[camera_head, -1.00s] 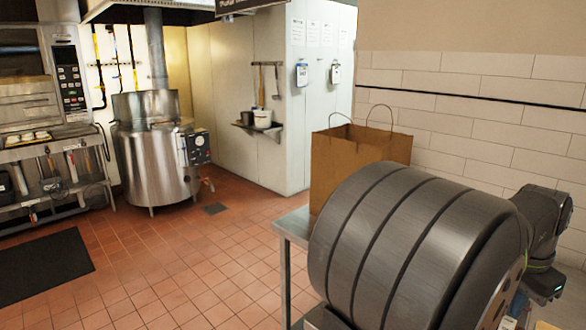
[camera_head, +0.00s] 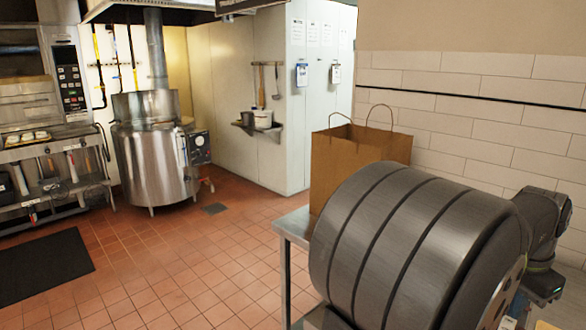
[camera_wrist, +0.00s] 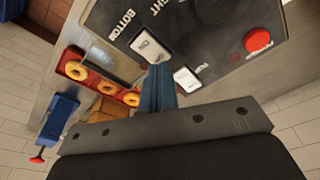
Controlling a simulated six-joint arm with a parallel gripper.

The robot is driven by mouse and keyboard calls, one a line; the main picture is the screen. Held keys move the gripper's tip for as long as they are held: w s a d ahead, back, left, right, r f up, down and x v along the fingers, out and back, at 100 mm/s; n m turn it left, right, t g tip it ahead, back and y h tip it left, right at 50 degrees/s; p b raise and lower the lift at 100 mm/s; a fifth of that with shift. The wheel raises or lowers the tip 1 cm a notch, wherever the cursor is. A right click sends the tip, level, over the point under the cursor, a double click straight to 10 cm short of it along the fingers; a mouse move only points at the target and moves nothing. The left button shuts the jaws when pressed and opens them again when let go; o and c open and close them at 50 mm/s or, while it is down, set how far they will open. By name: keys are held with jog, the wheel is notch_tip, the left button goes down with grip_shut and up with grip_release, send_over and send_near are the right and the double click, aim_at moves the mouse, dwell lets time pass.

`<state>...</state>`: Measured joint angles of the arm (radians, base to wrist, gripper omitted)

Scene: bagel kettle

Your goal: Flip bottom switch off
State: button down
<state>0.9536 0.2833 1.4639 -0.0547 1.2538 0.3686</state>
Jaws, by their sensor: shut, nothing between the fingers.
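In the wrist view, a dark control panel (camera_wrist: 215,43) fills the top. The word BOTTOM is printed on it beside a white rocker switch (camera_wrist: 149,47). A second white switch (camera_wrist: 187,79) sits to the lower right, with a label I cannot read clearly. A round red button (camera_wrist: 257,40) is at the panel's right. My gripper (camera_wrist: 160,69) has its blue fingers shut together, with the tips at the panel between the two switches, close to the bottom switch. I cannot tell whether they touch it. The gripper and panel switches cannot be made out in the head view.
In the wrist view, several bagels (camera_wrist: 77,69) lie on a red tray (camera_wrist: 92,78) left of the panel, near a blue part (camera_wrist: 60,115) with a red knob. In the head view, a paper bag (camera_head: 350,160) stands on a metal table (camera_head: 292,228). A steel kettle (camera_head: 152,165) stands far left.

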aim_at(509, 320)
jog(key=shift+f, duration=0.7)
dwell(0.3)
jog(key=shift+r, duration=3.55)
jog(key=shift+f, duration=0.1)
notch_tip(509, 320, down, 7)
jog(key=shift+r, duration=0.1)
jog(key=shift+r, duration=0.1)
